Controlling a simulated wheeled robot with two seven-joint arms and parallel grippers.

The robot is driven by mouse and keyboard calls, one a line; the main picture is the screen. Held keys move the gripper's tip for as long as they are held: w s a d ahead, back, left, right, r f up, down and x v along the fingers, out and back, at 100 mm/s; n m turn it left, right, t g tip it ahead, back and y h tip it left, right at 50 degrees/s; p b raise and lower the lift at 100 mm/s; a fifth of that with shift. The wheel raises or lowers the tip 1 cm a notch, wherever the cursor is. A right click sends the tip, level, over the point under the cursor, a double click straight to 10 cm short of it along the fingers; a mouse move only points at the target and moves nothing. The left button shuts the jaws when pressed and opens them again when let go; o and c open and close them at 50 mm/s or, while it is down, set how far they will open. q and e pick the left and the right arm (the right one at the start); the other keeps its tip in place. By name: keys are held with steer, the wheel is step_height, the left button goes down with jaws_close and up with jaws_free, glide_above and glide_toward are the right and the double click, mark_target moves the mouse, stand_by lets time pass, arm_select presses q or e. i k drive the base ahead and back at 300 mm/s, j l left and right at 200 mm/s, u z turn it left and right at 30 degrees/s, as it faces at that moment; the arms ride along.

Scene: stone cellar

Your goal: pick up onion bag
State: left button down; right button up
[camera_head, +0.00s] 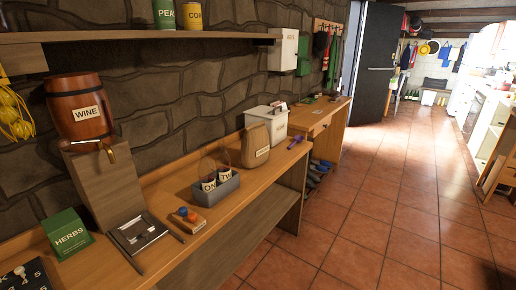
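No bag here carries a label that I can read as onions. I cannot tell which of the two is the onion bag. Neither of my grippers is in view.
The long wooden bench (232,211) runs along the wall. On it are a wine barrel (78,108) on a stand, a green herbs box (68,236), a grey caddy (215,187) and a white box (268,121). The tiled floor (380,235) at right is clear.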

mark_target(255, 146)
steer(key=i+l+u, duration=0.2)
steer(key=i, duration=0.3)
steer(key=i+l+u, duration=0.25)
steer(key=i+l, duration=0.2)
steer(key=i+l+u, duration=0.2)
steer(key=i+l, duration=0.2)
steer(key=i+l+u, duration=0.25)
steer(key=i+l, duration=0.15)
steer(key=l, duration=0.2)
steer(key=i+l+u, duration=0.2)
steer(key=i+l, duration=0.15)
steer(key=l, duration=0.25)
steer(key=k+z, duration=0.2)
steer(key=z, duration=0.3)
steer(key=i+u, duration=0.2)
steer(key=u, duration=0.4)
steer(key=i, duration=0.05)
